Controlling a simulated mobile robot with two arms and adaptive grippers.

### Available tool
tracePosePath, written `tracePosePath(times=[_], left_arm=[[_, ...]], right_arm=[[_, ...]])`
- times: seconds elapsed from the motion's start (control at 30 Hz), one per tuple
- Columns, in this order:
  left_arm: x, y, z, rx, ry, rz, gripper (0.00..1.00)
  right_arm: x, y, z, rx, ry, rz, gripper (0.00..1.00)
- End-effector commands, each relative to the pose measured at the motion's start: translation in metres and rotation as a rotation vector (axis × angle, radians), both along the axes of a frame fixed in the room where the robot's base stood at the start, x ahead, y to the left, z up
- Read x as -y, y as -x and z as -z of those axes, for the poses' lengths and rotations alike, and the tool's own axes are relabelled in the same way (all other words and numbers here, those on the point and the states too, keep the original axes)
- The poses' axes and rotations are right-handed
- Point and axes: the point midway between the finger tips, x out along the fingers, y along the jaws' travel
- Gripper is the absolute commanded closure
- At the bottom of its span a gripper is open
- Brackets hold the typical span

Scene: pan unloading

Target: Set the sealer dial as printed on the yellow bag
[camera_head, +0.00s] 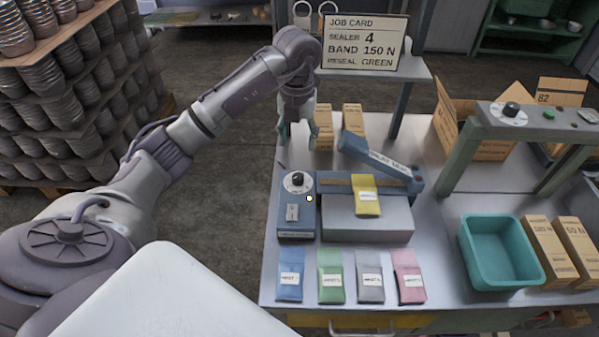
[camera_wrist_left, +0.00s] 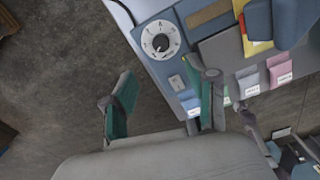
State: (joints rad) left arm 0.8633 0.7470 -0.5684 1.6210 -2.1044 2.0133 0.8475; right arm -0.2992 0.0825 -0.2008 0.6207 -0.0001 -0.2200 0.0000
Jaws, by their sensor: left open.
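The sealer dial (camera_head: 297,182) is a white disc with a dark knob on the blue control box left of the sealer; it also shows in the left wrist view (camera_wrist_left: 160,41), where its pointer setting is too small to read surely. The yellow bag (camera_head: 366,195) lies on the sealer (camera_head: 367,220) under the raised blue arm; its label is too small to read. Its yellow edge shows in the left wrist view (camera_wrist_left: 258,47). My left gripper (camera_head: 297,130) is open and empty, above and behind the dial, apart from it.
A job card (camera_head: 364,43) reads sealer 4, band 150 N, reseal green. Blue, green, grey and pink bags (camera_head: 331,275) lie along the table's front. A teal bin (camera_head: 500,253) and cartons (camera_head: 550,250) stand right. A bench frame (camera_head: 515,120) holds another black knob.

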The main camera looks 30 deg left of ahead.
Motion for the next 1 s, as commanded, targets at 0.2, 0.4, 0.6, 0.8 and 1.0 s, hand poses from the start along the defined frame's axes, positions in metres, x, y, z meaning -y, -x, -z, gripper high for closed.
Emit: tracePosePath(times=[0.2,0.4,0.6,0.8,1.0], left_arm=[[0.001,0.002,0.044,-0.008,0.004,0.001,0.42],[0.002,0.002,0.085,-0.007,0.006,0.002,0.42],[0.002,0.001,0.113,-0.003,0.006,0.003,0.42],[0.001,0.0,0.123,0.0,0.004,0.003,0.42],[0.001,0.0,0.124,0.0,0.004,0.004,0.42]], right_arm=[[-0.004,0.004,-0.011,-0.005,-0.005,0.002,1.0],[-0.005,0.003,-0.024,-0.004,-0.006,0.002,1.0],[-0.005,0.003,-0.03,-0.004,-0.005,0.002,1.0],[-0.004,0.002,-0.032,-0.003,-0.005,0.003,1.0],[-0.002,0.001,-0.031,-0.002,-0.003,0.002,1.0]])
